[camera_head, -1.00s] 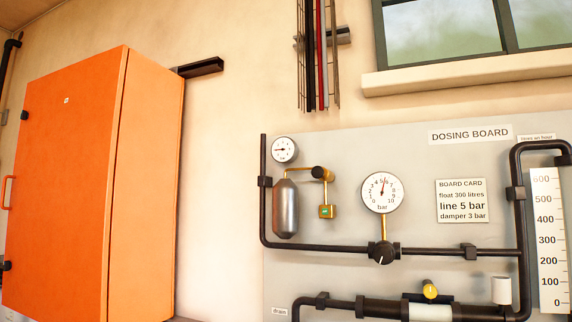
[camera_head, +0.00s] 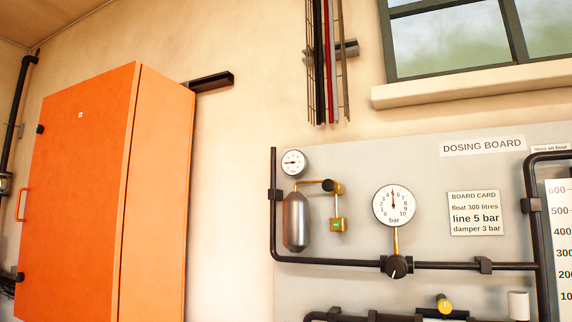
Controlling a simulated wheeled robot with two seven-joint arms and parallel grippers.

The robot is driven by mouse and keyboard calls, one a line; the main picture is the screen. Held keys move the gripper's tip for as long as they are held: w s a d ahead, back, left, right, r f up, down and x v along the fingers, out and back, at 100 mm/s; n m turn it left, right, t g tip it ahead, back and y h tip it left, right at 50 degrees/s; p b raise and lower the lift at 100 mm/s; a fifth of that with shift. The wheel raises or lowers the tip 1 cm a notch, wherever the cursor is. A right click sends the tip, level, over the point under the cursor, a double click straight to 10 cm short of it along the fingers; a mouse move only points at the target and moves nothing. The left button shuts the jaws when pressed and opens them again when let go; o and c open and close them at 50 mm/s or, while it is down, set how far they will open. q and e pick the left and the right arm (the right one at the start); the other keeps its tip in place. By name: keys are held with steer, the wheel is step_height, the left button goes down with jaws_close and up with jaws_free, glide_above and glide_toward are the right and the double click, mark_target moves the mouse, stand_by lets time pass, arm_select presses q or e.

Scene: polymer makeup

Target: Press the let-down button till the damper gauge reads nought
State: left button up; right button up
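The small round damper gauge (camera_head: 293,163) is mounted at the upper left of the dosing board, above a silver damper bottle (camera_head: 296,221). Its needle points roughly to the left; its numbers are too small to read. A brass pipe runs right from the bottle to a black knob (camera_head: 333,187). Below the knob hangs a small brass block with a green button face (camera_head: 337,225), which looks like the let-down button. Neither of my grippers is in view.
A larger bar gauge (camera_head: 394,205) stands to the right, its needle near straight up, above a black knob (camera_head: 396,267). Black pipes (camera_head: 330,261) frame the bottle. An orange cabinet (camera_head: 80,200) stands left. A board card (camera_head: 476,213) hangs right.

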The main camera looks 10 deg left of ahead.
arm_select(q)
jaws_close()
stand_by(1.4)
